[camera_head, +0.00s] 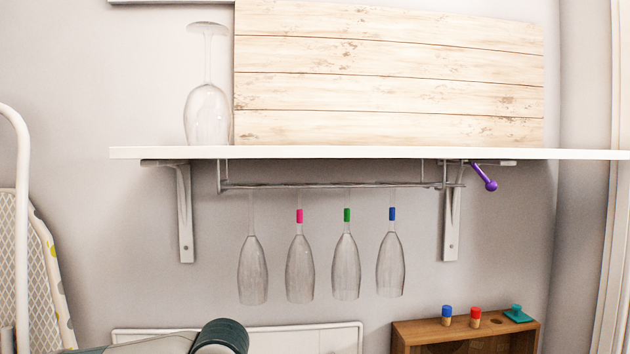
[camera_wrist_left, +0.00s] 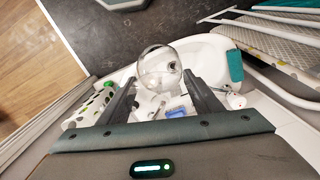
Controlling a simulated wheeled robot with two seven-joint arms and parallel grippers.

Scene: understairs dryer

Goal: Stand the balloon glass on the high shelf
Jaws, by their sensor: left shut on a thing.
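My left gripper (camera_wrist_left: 162,94) is shut on a clear glass with a round bowl (camera_wrist_left: 160,66), which shows between and beyond the fingers in the left wrist view. Its stem and foot are hard to make out. In the head view, a white shelf (camera_head: 370,153) runs across the wall on grey brackets. A tall clear stemmed glass (camera_head: 207,112) stands upside down on its left part, foot up. A dark green part of my left arm shows at the bottom; the left gripper and held glass are out of that view. My right gripper is in neither view.
A pale wooden board (camera_head: 390,85) stands on the shelf. Several flutes (camera_head: 299,270) hang upside down from a rack (camera_head: 330,185) below; a purple item (camera_head: 484,177) hangs at its right. A wooden box (camera_head: 465,335) is lower right. The shelf's left end is bare.

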